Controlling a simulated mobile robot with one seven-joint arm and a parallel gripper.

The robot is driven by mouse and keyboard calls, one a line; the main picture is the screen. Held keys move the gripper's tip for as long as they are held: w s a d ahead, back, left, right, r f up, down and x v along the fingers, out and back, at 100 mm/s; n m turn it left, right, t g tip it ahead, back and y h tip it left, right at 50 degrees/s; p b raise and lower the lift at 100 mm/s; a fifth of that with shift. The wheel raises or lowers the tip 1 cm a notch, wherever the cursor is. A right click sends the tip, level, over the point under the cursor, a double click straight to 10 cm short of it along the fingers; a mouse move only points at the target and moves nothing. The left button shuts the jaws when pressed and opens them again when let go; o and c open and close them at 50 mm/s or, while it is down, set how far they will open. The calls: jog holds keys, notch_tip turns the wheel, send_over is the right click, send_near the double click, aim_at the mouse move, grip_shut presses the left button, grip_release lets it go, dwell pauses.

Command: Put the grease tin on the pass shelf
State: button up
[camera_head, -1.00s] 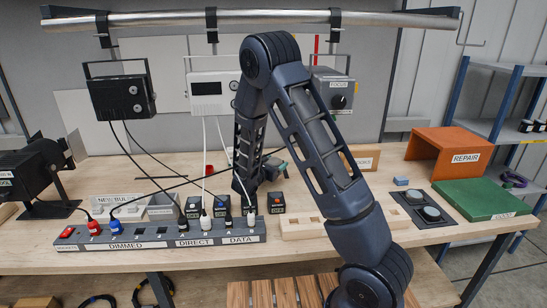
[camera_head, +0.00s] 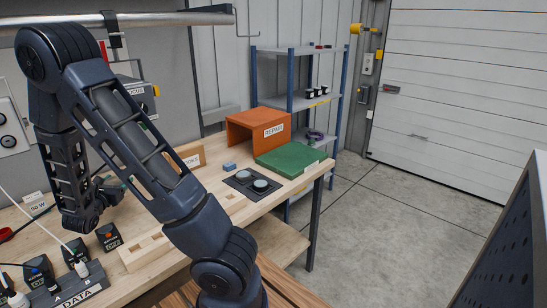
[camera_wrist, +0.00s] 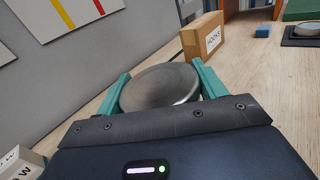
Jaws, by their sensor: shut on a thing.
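In the wrist view my gripper (camera_wrist: 161,72) has its two teal fingers on either side of a round grey tin (camera_wrist: 158,90), and is shut on it. I take this to be the grease tin; no label shows on it. In the head view my gripper is mostly hidden behind my own arm, low over the bench at left. A blue-framed shelf unit (camera_head: 344,90) with grey boards stands beyond the bench, against the wall; I cannot tell whether it is the pass shelf. Its boards hold a few small dark items.
The bench (camera_head: 205,185) carries an orange REPAIR box (camera_head: 258,130), a green slab (camera_head: 290,160), a dark plate with two round items (camera_head: 252,182), a blue block (camera_head: 229,166) and a HOOKS box (camera_wrist: 204,38). The floor (camera_head: 400,215) at right is clear before a white roller door (camera_head: 465,90).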

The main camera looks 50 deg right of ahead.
jog(key=s+d+r+m+g+h, duration=0.1)
jog(key=s+d+r+m+g, duration=0.15)
jog(key=d, duration=0.55)
jog(key=s+d+r+m+g+h, duration=0.1)
jog(key=s+d+r+g+h, duration=0.15)
jog(key=d, duration=0.55)
jog(key=s+d+r+m+g, duration=0.1)
jog(key=s+d+r, duration=0.15)
jog(key=d, duration=0.55)
jog(key=s+d+r+m+g, duration=0.1)
jog(key=s+d+m+g, duration=0.3)
jog(key=d, duration=0.9)
jog(key=s+d+m+g, duration=0.2)
jog(key=s+d+g, duration=0.25)
jog(key=d, duration=0.85)
jog(key=s+d+r+m+g, duration=0.1)
jog(key=s+d+m+g, duration=0.4)
jog(key=d, duration=0.8)
jog(key=d+r+n+t, duration=0.3)
jog(key=d+n+t, duration=0.15)
jog(key=d, duration=1.55)
jog(key=shift+g+h, duration=0.3)
jog(key=shift+h, duration=0.15)
jog(key=f, duration=1.9)
jog(key=shift+s+d+f, duration=0.1)
jog(key=shift+s+d, duration=0.05)
jog(key=shift+s, duration=0.2)
jog(key=o, duration=1.3)
jog(key=shift+f, duration=0.1)
